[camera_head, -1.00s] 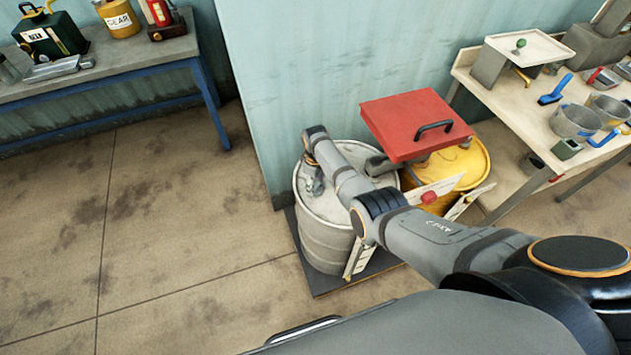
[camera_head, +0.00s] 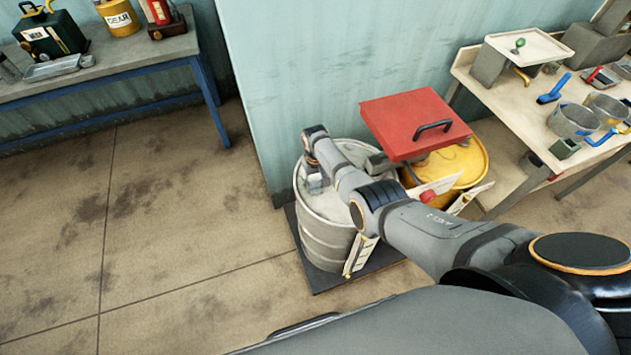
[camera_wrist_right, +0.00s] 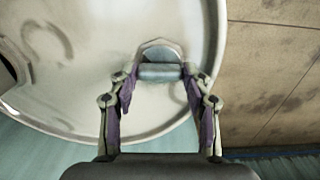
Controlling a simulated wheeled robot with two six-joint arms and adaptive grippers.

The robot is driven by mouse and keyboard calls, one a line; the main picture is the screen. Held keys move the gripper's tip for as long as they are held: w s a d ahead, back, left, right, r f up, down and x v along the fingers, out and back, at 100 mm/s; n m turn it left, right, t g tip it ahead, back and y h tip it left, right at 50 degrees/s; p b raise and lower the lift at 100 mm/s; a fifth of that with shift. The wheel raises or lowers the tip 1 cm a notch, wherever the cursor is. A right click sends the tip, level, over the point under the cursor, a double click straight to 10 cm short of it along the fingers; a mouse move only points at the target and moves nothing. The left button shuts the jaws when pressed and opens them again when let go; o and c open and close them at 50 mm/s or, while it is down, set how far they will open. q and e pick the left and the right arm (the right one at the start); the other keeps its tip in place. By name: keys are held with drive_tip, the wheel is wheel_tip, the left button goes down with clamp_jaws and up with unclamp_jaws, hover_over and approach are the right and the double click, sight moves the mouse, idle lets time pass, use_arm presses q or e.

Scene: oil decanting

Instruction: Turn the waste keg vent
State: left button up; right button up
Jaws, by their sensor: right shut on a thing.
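The waste keg, a pale grey drum (camera_head: 326,236), stands on a dark base in the head view. Its light lid (camera_wrist_right: 90,60) fills much of the right wrist view. A small metal vent (camera_wrist_right: 160,52) sits on the lid near the rim. My right gripper (camera_wrist_right: 160,78) is shut on the vent, its two fingers on either side of a short grey cylinder part. In the head view my right gripper (camera_head: 314,183) is small at the drum's top and partly hidden by my arm. My left gripper is not in view.
A yellow drum (camera_head: 470,165) with a raised red lid (camera_head: 415,120) stands right of the keg. A workbench (camera_head: 505,95) with pans and tools is at right. A blue-legged table (camera_head: 110,65) is at upper left. The floor at left is clear.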

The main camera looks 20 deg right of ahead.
sight(315, 183)
idle(0.5)
drive_tip(key=o, duration=1.2)
drive_tip(key=shift+c, duration=0.2)
wheel_tip(315, 183, up, 12)
